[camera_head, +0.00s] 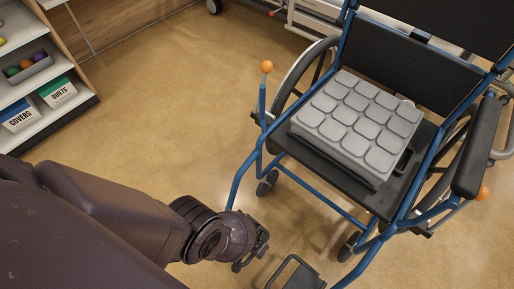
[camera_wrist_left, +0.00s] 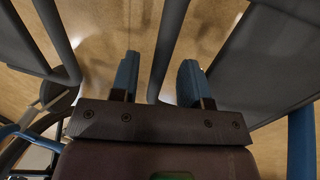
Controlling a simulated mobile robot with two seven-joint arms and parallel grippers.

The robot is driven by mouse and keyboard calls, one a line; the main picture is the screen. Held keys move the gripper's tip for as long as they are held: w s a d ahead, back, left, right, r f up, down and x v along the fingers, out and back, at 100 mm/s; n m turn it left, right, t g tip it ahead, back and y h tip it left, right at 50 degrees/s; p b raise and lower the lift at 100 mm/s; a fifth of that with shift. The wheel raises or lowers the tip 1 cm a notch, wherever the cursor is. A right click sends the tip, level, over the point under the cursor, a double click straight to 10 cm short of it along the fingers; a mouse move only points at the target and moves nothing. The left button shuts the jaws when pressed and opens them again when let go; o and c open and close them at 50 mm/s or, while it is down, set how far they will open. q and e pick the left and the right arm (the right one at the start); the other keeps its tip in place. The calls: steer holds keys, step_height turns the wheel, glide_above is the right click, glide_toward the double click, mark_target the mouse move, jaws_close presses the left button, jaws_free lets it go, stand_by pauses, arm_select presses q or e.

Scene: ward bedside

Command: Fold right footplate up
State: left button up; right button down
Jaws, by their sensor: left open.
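The wheelchair has a blue frame (camera_head: 247,172) and faces me. My left gripper (camera_head: 258,252) is low at the chair's front, near the lower end of the picture-left front tube. A dark footplate with a looped edge (camera_head: 297,273) lies just to its right, cut by the bottom edge. Another dark part at the gripper is mostly hidden by it. In the left wrist view the blue-tipped fingers (camera_wrist_left: 158,80) are apart, and a dark bar (camera_wrist_left: 168,45) runs between them. Dark panels show on the left (camera_wrist_left: 22,45) and right (camera_wrist_left: 247,62); which is the right footplate I cannot tell. My right gripper is not in view.
A grey padded cushion (camera_head: 355,122) lies on the seat. An orange-knobbed lever (camera_head: 266,67) stands by the picture-left wheel. A shelf (camera_head: 52,112) with labelled boxes is at the far left. The tan floor (camera_head: 175,105) between shelf and chair is clear.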

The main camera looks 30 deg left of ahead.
arm_select(q)
jaws_close()
steer(key=shift+r, duration=0.2)
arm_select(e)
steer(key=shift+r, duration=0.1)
